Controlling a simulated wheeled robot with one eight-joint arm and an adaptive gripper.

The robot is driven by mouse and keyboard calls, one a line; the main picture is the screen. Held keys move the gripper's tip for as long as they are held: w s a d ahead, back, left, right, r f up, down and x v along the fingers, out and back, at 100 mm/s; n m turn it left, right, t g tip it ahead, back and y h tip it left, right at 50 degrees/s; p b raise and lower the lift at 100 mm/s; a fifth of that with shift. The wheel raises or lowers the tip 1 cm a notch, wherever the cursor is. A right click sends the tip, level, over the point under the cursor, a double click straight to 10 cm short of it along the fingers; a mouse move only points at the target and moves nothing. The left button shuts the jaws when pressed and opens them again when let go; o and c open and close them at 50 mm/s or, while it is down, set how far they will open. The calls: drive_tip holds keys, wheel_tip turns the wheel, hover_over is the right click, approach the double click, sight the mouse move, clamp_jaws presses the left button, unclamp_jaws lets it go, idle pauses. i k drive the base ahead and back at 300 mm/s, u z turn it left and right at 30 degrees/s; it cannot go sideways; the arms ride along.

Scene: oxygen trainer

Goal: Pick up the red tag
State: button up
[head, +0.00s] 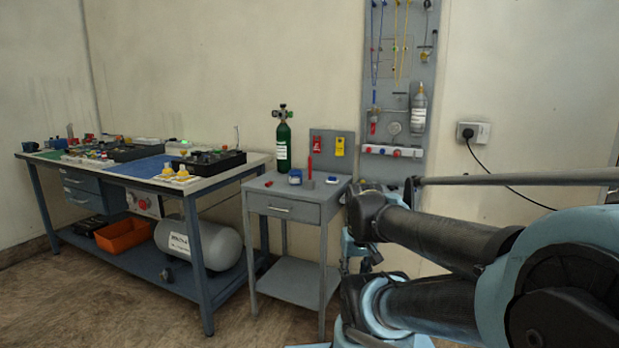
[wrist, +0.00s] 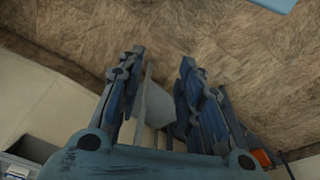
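A red tag (head: 317,144) hangs on a small grey upright board (head: 345,156) at the back of the small grey cabinet (head: 279,187). A yellow tag (head: 339,147) hangs beside it on the right. My arm fills the right of the head view, and the gripper cannot be made out there. In the wrist view my gripper (wrist: 160,72) is open, its two fingers apart over brown floor. No tag shows in the wrist view.
On the cabinet stand a green cylinder (head: 283,142), a blue item (head: 295,177) and a thin red upright item (head: 309,168). A long workbench (head: 225,172) is at left. A wall panel (head: 384,79) with hoses is behind. Floor in front is clear.

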sight(316, 145)
drive_tip(key=u, duration=0.05)
drive_tip(key=k, duration=0.55)
drive_tip(key=u, duration=0.55)
drive_tip(key=i, duration=1.35)
drive_tip(key=z, duration=0.5)
drive_tip(key=i, duration=0.5)
drive_tip(key=z, duration=0.35)
